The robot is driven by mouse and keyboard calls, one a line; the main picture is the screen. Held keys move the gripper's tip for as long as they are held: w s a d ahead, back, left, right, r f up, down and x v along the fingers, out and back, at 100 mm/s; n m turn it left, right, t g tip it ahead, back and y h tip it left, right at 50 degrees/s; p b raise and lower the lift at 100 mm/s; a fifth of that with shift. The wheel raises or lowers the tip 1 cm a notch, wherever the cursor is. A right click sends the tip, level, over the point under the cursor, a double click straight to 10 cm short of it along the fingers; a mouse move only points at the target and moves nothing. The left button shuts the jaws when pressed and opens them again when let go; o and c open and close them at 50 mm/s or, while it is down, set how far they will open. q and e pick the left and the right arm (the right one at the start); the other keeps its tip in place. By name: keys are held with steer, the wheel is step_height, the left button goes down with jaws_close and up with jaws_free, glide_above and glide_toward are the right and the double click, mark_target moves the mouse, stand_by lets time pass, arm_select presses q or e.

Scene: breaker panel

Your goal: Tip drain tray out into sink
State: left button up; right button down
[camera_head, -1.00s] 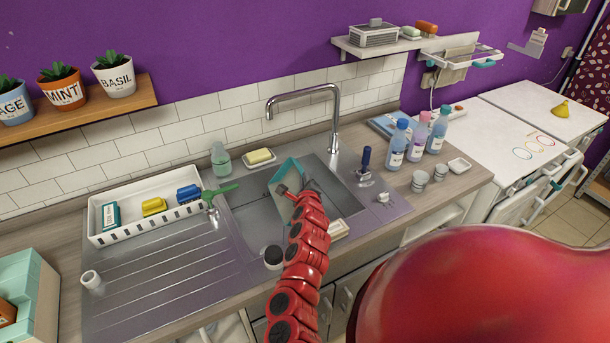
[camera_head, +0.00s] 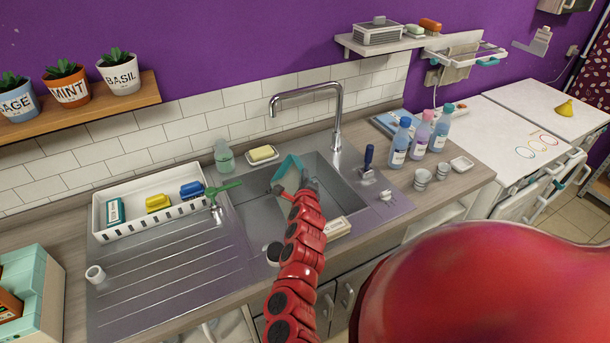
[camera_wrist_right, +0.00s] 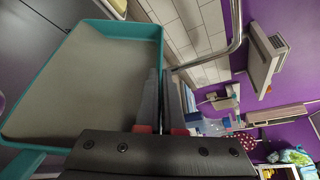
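My right gripper (camera_head: 308,186) is above the basin, just right of the tray. In the right wrist view the tray (camera_wrist_right: 75,85) fills the left side, with a teal rim and a plain grey-brown inside; I cannot tell if any liquid is in it. My right gripper (camera_wrist_right: 165,100) is shut on the tray's right rim there. My left gripper is not in view.
The tap (camera_head: 335,120) arches over the back of the basin. A white rack (camera_head: 150,205) with sponges stands at left, a green-handled brush (camera_head: 222,188) beside it. Bottles (camera_head: 420,140) and cups stand at right. The ribbed drainboard (camera_head: 170,270) is mostly clear.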

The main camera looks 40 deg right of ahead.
stand_by(0.3)
steer(key=shift+w+a+r, duration=0.1)
steer(key=shift+a+r, duration=0.1)
steer(key=shift+h, duration=0.3)
steer(key=shift+a+n, duration=0.15)
steer(key=shift+n, duration=0.15)
steer(key=shift+w+a+r+p, duration=0.1)
steer(key=shift+w+a+p, duration=0.05)
steer(key=shift+a+p, duration=0.15)
stand_by(0.3)
steer(key=shift+w+a+n, duration=0.1)
steer(key=shift+a+n, duration=0.1)
steer(key=shift+n, duration=0.2)
steer(key=shift+a, duration=0.1)
steer(key=shift+r, duration=0.1)
